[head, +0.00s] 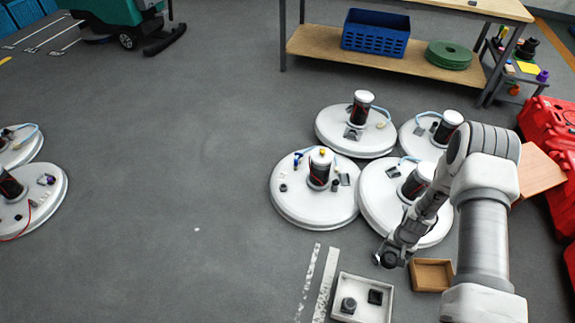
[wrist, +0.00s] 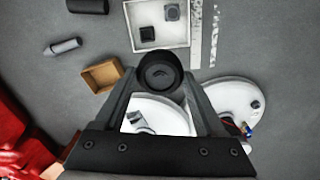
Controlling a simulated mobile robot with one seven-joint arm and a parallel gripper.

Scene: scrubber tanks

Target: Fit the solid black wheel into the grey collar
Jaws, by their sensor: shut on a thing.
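My gripper (head: 391,257) is shut on a black wheel (wrist: 161,71), which shows round and face-on between the fingertips in the wrist view. In the head view the wheel (head: 388,260) is a small dark shape at the arm's end, above the floor near the white tray. A grey block-like piece (head: 348,305), which looks like the grey collar, sits in the tray. It also shows in the wrist view (wrist: 172,12), apart from the wheel. Its opening is too small to make out.
The white tray (head: 338,315) also holds a black square piece (head: 375,296). An open brown box (head: 431,262) stands to its right. Several white round tank lids (head: 293,207) with motors lie behind. Red cases (head: 555,125) stand at the right. The floor at left centre is clear.

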